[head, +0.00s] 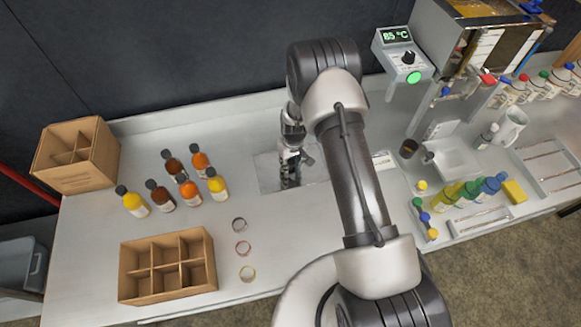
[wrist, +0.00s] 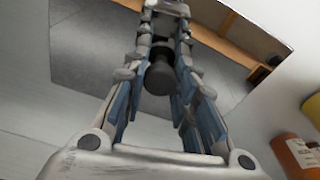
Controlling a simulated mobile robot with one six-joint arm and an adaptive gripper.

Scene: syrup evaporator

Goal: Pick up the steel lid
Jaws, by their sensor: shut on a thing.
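The steel lid (head: 268,172) is a flat, shiny grey rectangle at the middle of the counter, partly hidden behind my arm in the head view. It also shows in the wrist view (wrist: 85,50) as a grey reflective plate with a dark round knob (wrist: 158,78). My gripper (head: 290,178) points down over the lid. In the wrist view my gripper (wrist: 164,48) has its two fingers on either side of the knob, shut on it. I cannot tell whether the lid is clear of the counter.
Several amber and yellow bottles (head: 163,198) stand left of the lid. Cardboard divider boxes (head: 168,292) (head: 100,180) sit farther left. Three rings (head: 243,249) lie in front. The evaporator (head: 490,50) and its control box (head: 400,60) are at the right.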

